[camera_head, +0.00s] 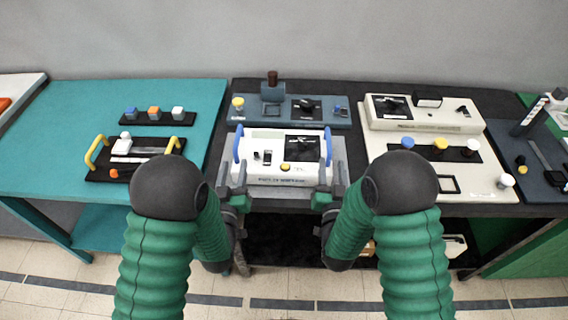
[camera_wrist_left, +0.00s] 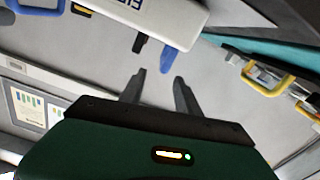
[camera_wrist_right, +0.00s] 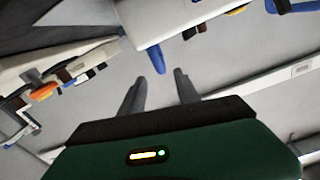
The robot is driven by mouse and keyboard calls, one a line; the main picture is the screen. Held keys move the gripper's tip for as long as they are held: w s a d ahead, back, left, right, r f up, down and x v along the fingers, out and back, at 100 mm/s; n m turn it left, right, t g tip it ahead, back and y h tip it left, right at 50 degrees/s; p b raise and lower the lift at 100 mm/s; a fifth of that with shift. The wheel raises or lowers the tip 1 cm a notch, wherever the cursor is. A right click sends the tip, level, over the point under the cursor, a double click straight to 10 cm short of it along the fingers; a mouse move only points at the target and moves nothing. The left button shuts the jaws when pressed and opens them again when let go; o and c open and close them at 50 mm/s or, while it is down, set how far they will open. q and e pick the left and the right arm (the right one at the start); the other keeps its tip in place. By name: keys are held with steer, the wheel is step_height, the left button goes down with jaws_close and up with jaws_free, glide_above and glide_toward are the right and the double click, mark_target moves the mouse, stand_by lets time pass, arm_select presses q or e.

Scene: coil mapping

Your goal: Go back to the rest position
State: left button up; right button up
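A white box device (camera_head: 275,155) with a blue handle on each side rests on a grey base at the middle of the dark table. My left gripper (camera_head: 232,172) is open beside its near left corner, below the left blue handle (camera_head: 239,145). My right gripper (camera_head: 330,173) is open beside the near right corner, below the right blue handle (camera_head: 328,145). In the left wrist view the fingers (camera_wrist_left: 160,88) are apart with nothing between them. In the right wrist view the fingers (camera_wrist_right: 159,90) are apart, with a blue handle end (camera_wrist_right: 155,59) just beyond the gap.
A teal table (camera_head: 60,130) at the left bears a black panel with yellow handles (camera_head: 135,158). A blue-grey panel (camera_head: 290,112) lies behind the white device. A cream panel (camera_head: 435,165) with several knobs lies at the right. Another dark panel (camera_head: 545,160) is at the far right.

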stand_by(0.3)
